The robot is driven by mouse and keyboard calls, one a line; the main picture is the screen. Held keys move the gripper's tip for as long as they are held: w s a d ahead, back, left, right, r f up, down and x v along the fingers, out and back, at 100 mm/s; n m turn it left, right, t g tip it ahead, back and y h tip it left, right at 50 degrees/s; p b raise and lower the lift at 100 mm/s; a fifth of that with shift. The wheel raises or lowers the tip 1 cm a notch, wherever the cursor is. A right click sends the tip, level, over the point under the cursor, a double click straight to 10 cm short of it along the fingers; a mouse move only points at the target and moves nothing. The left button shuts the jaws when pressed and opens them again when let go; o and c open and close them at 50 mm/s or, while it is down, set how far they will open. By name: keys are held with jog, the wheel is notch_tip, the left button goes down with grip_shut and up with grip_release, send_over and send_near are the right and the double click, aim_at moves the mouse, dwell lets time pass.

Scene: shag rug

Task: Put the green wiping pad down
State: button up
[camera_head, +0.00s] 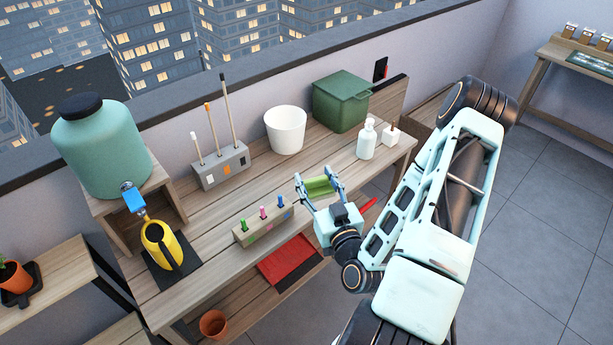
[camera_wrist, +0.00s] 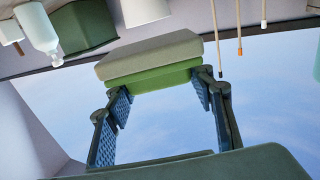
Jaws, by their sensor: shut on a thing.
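The green wiping pad (camera_head: 320,187) is between the fingers of my gripper (camera_head: 317,180), above the front edge of the wooden bench (camera_head: 345,163) in the head view. In the wrist view the pad (camera_wrist: 155,72) shows a green layer and a paler grey-green layer. My gripper (camera_wrist: 165,95) is shut on it, with a blue-padded finger on each side. The pad looks held clear of the bench; the exact height is hard to tell.
Behind stand a white bucket (camera_head: 285,130), a green box (camera_head: 342,101), a bottle (camera_head: 366,140) and a stick rack (camera_head: 221,167). A block with coloured pegs (camera_head: 263,226) and a yellow watering can (camera_head: 162,246) are left. Bare bench lies between bucket and pad.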

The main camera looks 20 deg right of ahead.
jog(key=shift+w+f+b, duration=0.15)
jog(key=shift+w+b, duration=0.2)
jog(key=shift+w, duration=0.1)
jog(key=b, duration=0.2)
jog(key=w+d+f+b, duration=0.1)
jog(key=shift+w+f+b, duration=0.1)
jog(key=shift+w+b, duration=0.15)
jog(key=shift+b, duration=0.15)
jog(key=w+b, duration=0.1)
jog(key=b, duration=0.2)
jog(key=w+d+f+b, duration=0.1)
jog(key=b, duration=0.3)
jog(key=w+d+b, duration=0.1)
jog(key=w+b, duration=0.1)
jog(key=b, duration=0.1)
jog(key=shift+f, duration=0.35)
jog(key=shift+f+b, duration=0.1)
jog(key=shift+b, duration=0.55)
jog(key=w+d+f, duration=0.1)
jog(key=w+f, duration=0.1)
jog(key=w+d+f+b, duration=0.1)
jog(key=w+f, duration=0.1)
jog(key=w+d+f, duration=0.1)
jog(key=w+f, duration=0.1)
jog(key=shift+b, duration=0.3)
jog(key=shift+w+d+f, duration=0.1)
jog(key=shift+w+f, duration=0.05)
jog(key=shift+f, duration=0.75)
jog(key=shift+w+d+f, duration=0.1)
jog(key=shift+f, duration=0.75)
